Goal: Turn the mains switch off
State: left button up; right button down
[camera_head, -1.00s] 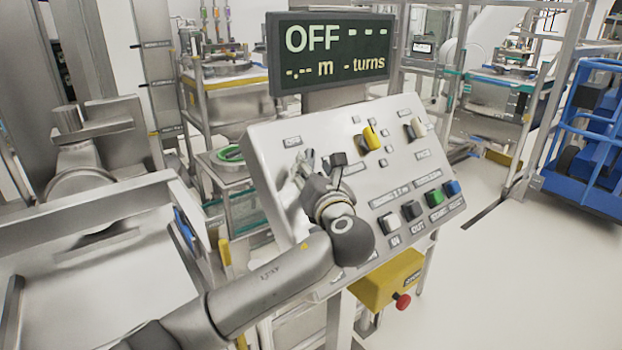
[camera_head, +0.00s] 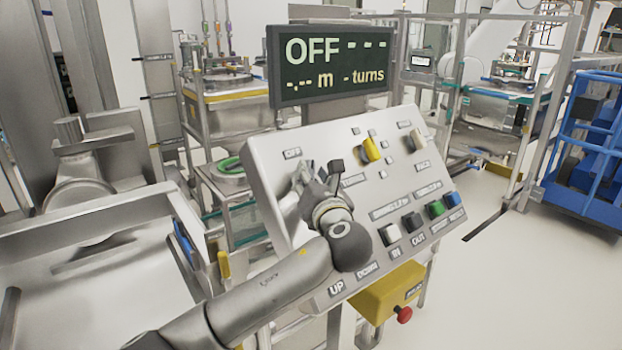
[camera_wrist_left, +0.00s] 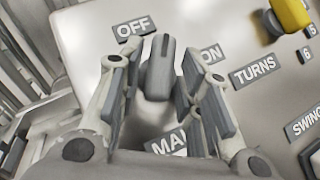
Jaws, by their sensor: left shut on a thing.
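The mains switch (camera_wrist_left: 160,68) is a grey knob with a dark pointer line, seen in the left wrist view. Its pointer faces up the picture, between the OFF label (camera_wrist_left: 133,28) and the ON label (camera_wrist_left: 212,54), nearer OFF. My left gripper (camera_wrist_left: 164,82) has its fingers on either side of the knob and is shut on it. The MAINS label below is partly covered by a finger. In the head view my left gripper (camera_head: 314,176) is at the panel's left side and hides the knob. The display (camera_head: 332,64) reads OFF with dashes. My right gripper is not in view.
The sloped control panel (camera_head: 270,190) also carries a yellow knob (camera_head: 370,150), a pale knob (camera_head: 416,141) and a row of coloured buttons. A yellow box with a red stop button (camera_head: 404,314) hangs below. Open floor lies to the right.

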pick_arm(q)
jog(key=shift+n+y, duration=0.3)
jog(key=shift+y, duration=0.1)
jog(key=n+y, duration=0.2)
jog(key=n, duration=0.1)
jog(key=shift+d+n+y, duration=0.2)
jog(key=shift+n+y, duration=0.1)
jog(key=shift+y, duration=0.1)
jog(key=shift+w+d+n+g+y, duration=0.1)
jog(key=shift+n+g+y, duration=0.4)
jog(key=shift+n+y, duration=0.5)
jog(key=shift+w+n+g+y, duration=0.1)
jog(key=shift+n+g+y, duration=0.45)
jog(key=shift+n, duration=0.85)
jog(key=shift+n+y, duration=0.3)
jog(key=shift+y, duration=0.05)
jog(key=o, duration=0.7)
jog(key=shift+c, duration=0.2)
jog(key=shift+o, duration=0.5)
jog(key=shift+r, duration=0.2)
notch_tip(320, 180, up, 10)
jog(key=shift+f, duration=0.25)
